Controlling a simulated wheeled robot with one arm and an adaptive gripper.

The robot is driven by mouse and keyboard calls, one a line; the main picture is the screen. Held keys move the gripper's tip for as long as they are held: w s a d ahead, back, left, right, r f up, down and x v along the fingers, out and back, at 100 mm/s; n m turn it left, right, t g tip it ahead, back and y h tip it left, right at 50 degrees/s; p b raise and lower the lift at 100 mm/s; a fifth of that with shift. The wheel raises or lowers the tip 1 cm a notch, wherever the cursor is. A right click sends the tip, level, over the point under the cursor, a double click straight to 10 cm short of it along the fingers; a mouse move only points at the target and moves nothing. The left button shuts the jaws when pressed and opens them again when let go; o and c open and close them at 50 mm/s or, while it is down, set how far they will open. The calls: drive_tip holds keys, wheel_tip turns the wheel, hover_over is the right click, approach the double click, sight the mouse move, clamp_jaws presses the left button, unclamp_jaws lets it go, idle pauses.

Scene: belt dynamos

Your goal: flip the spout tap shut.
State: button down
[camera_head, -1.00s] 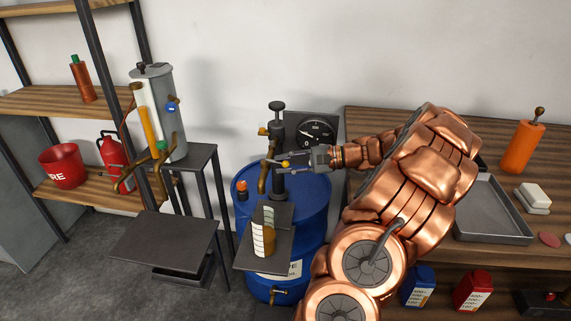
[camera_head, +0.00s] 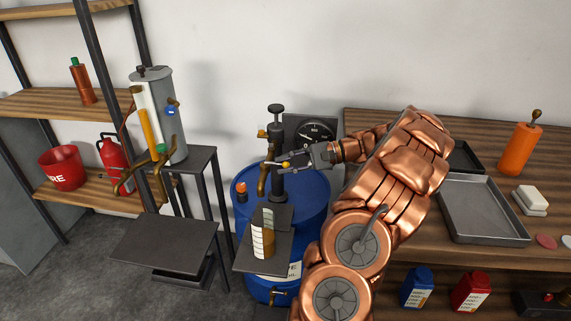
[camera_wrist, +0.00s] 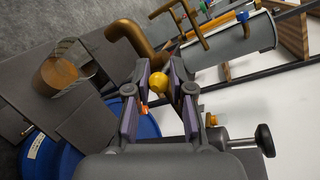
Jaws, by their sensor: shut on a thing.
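The brass spout (camera_head: 263,180) curves down from the pump post on the blue drum (camera_head: 312,215); it also shows in the wrist view (camera_wrist: 127,36). The spout tap's yellow knob (camera_wrist: 159,82) sits between the fingers of my gripper (camera_wrist: 158,72), which is shut on it. In the head view my gripper (camera_head: 289,161) reaches in from the right, just right of the spout, with the knob (camera_head: 285,165) at its tips. The lever behind the knob is mostly hidden. A clear measure (camera_head: 258,242) holding amber liquid stands on the dark plate below the spout.
A pressure gauge (camera_head: 316,131) is behind my gripper. A grey cylinder (camera_head: 165,110) with brass pipes stands on a stand to the left. A wooden bench with a grey tray (camera_head: 482,235) and an orange bottle (camera_head: 520,147) is at right. The dark low table (camera_head: 165,243) is bare on top.

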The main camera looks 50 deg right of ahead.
drive_tip(key=shift+f+g, duration=0.2)
drive_tip(key=shift+g, duration=0.2)
drive_tip(key=c, duration=1)
unclamp_jaws()
drive_tip(key=shift+c, duration=0.2)
drive_tip(key=shift+r+y, duration=0.1)
drive_tip(key=shift+y, duration=0.2)
drive_tip(key=v, duration=0.7)
drive_tip(key=shift+s+d, duration=0.15)
drive_tip(key=shift+d, duration=0.05)
